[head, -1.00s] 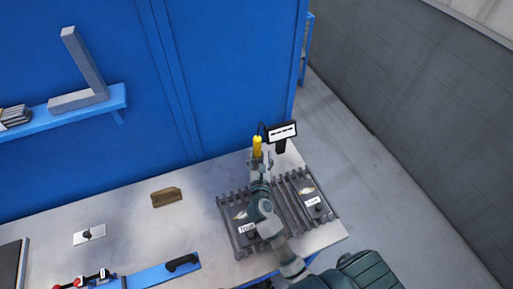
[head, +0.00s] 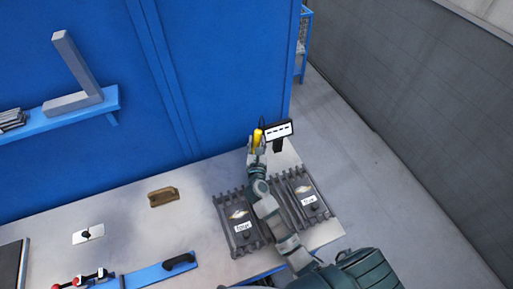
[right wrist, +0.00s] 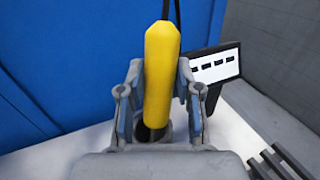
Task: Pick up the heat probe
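The heat probe (head: 258,138) has a yellow handle with a dark cable at its top. It stands near the back right of the bench, leaning slightly in the head view. In the right wrist view the yellow handle (right wrist: 161,75) rises between the two fingers of my right gripper (right wrist: 161,90). The fingers sit close against both sides of the handle, and my right gripper (head: 257,147) looks shut on it. The probe's lower end is partly hidden by the gripper, so I cannot tell whether it is clear of its holder. My left gripper is out of view.
A small display (head: 279,130) stands just right of the probe. Two ribbed dark plates (head: 238,223) with labels lie in front, under my right arm. A brown block (head: 163,196) and a blue bar (head: 150,277) lie further left. The blue wall (head: 215,70) is close behind.

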